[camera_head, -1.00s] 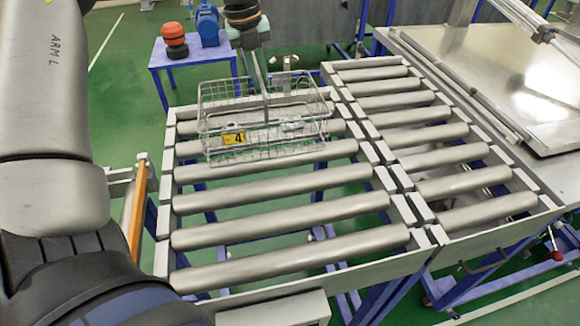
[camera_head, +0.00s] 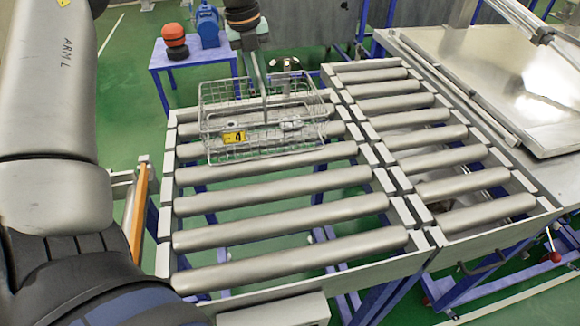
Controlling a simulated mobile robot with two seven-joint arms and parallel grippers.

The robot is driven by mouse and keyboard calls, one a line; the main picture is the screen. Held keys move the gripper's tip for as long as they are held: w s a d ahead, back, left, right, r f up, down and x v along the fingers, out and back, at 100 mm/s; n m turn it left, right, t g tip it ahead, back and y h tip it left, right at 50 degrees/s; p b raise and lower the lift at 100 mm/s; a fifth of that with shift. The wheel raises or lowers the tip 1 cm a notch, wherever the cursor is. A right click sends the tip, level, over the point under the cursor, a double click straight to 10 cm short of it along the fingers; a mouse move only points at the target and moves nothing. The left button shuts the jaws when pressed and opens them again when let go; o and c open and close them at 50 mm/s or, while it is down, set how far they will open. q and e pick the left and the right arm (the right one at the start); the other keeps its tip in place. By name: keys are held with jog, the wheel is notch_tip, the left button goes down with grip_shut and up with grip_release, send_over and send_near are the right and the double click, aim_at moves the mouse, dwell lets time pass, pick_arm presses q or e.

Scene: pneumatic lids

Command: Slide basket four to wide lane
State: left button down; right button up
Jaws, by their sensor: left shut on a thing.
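The wire basket (camera_head: 222,152) with a yellow tag "4" (camera_head: 234,137) sits upright on the far end of the left roller lane (camera_head: 280,206), whose rollers are the longer ones. My left gripper (camera_head: 253,48) is above the basket, reaching down from the top of the view, shut on its upright grey handle (camera_head: 264,98). The fingertips are small and partly hard to make out. A few small pale items lie in the basket. My right gripper is not in view.
The right lane (camera_head: 432,160) has shorter rollers and lies alongside, with low rails between. A blue table (camera_head: 190,58) with orange-black and blue items stands behind left. A metal table (camera_head: 480,70) stands at right. Both lanes' near rollers are clear.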

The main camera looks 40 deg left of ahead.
pick_arm(q)
jog(key=c, duration=0.8)
grip_release()
jog(key=shift+c, duration=0.2)
jog(key=shift+r+p, duration=0.95)
jog(key=shift+r, duration=3.1)
jog(key=shift+r, duration=0.15)
notch_tip(320, 180, up, 12)
jog(key=s+a, duration=0.1)
jog(key=shift+s, duration=0.25)
